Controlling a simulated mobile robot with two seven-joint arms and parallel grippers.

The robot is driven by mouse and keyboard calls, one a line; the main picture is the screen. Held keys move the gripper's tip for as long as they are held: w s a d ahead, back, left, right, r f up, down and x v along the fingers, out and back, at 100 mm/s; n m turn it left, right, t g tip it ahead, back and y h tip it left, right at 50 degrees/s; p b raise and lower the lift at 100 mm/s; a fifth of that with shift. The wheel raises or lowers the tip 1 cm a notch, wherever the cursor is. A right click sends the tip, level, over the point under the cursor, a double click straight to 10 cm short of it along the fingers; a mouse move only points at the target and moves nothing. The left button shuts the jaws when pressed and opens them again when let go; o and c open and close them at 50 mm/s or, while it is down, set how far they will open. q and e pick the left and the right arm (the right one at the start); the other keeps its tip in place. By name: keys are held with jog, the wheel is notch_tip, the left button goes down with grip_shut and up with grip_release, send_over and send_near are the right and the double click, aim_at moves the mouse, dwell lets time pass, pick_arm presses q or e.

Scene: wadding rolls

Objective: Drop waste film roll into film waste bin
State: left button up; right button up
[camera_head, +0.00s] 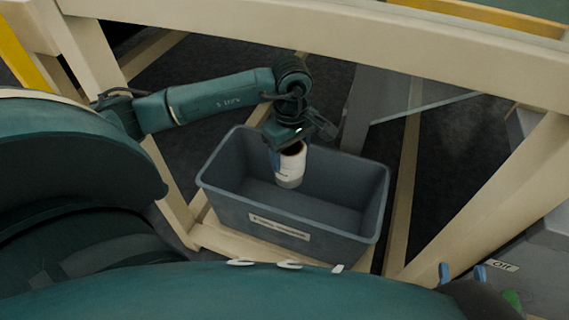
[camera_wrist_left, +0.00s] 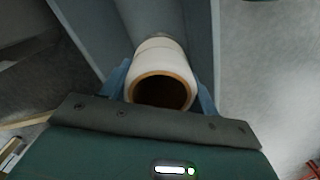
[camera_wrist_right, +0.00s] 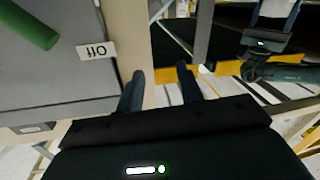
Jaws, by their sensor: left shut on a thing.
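The waste film roll (camera_head: 290,172) is a white cylinder with a brown hollow core. My left gripper (camera_head: 289,158) is shut on it and holds it upright over the inside of the grey film waste bin (camera_head: 228,207). The roll's lower end appears below the bin's rim level; I cannot tell how far it is above the floor. In the left wrist view the roll (camera_wrist_left: 162,68) sits between the two blue fingers, with its open core facing the camera. My right gripper (camera_head: 462,273) is at the lower right, outside the bin, its fingers apart and empty in the right wrist view (camera_wrist_right: 160,80).
The bin has a white label on its front wall and stands among beige frame beams (camera_head: 400,45). A grey box with an "Off" label (camera_wrist_right: 97,51) and a green rod (camera_wrist_right: 30,25) is near my right gripper. The bin's visible interior looks empty.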

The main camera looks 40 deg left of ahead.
pick_arm(q)
jog(key=o, duration=1.2)
jog(key=shift+r+p, duration=0.95)
jog(key=shift+r, duration=2.85)
pick_arm(e)
jog(key=shift+d+f+m+g+h, duration=0.1)
jog(key=shift+d+m+g+h, duration=0.25)
jog(key=shift+g+h, duration=0.25)
